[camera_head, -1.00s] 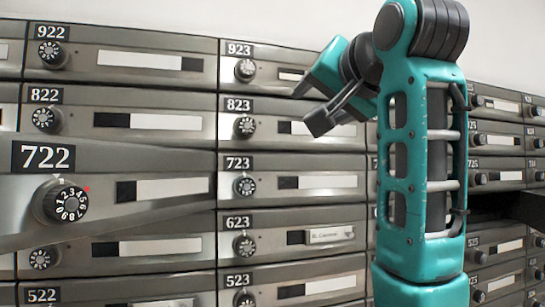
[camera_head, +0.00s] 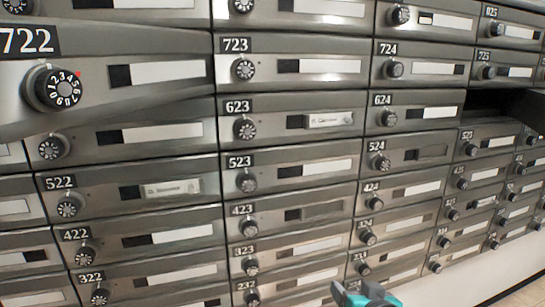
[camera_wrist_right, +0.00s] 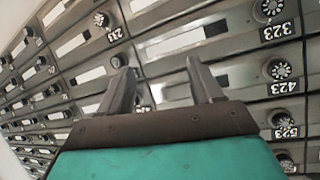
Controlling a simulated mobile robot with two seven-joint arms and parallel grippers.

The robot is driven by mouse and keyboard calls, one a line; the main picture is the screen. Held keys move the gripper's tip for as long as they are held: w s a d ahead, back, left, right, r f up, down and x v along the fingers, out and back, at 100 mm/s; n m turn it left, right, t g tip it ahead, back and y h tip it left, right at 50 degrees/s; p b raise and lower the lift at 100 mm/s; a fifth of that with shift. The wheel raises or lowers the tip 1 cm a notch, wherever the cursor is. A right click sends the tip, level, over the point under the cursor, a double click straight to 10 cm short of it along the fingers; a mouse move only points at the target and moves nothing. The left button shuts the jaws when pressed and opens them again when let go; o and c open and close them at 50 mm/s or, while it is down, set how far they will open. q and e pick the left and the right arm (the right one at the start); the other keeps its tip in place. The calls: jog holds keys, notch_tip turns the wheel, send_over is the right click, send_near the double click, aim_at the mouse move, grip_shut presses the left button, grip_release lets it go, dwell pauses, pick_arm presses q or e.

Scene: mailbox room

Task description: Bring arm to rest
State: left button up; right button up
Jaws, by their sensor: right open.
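My right gripper (camera_head: 362,295) shows at the bottom edge of the head view, in front of the lower mailboxes; only its tip end and a bit of teal body are in the picture. In the right wrist view its two fingers (camera_wrist_right: 160,85) stand apart with nothing between them. Mailbox doors lie beyond the fingers, and the view is upside down. I cannot tell the exact gap to the doors. My left gripper is not in view.
A wall of grey numbered mailboxes fills the head view. The door of box 722 (camera_head: 160,70) stands out at an angle on the left. A dark open compartment (camera_head: 492,103) is at the right. Floor (camera_head: 525,293) shows at the lower right.

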jog(key=s+f+n+g, duration=0.1)
jog(key=s+f, duration=0.6)
jog(key=s, duration=0.4)
jog(key=s+f+n+g, duration=0.1)
jog(key=s+f+n, duration=0.1)
jog(key=s+f, duration=0.5)
jog(key=s+p, duration=0.1)
jog(key=s, duration=0.3)
jog(key=shift+d+f+y, duration=0.3)
jog(key=shift+d, duration=0.1)
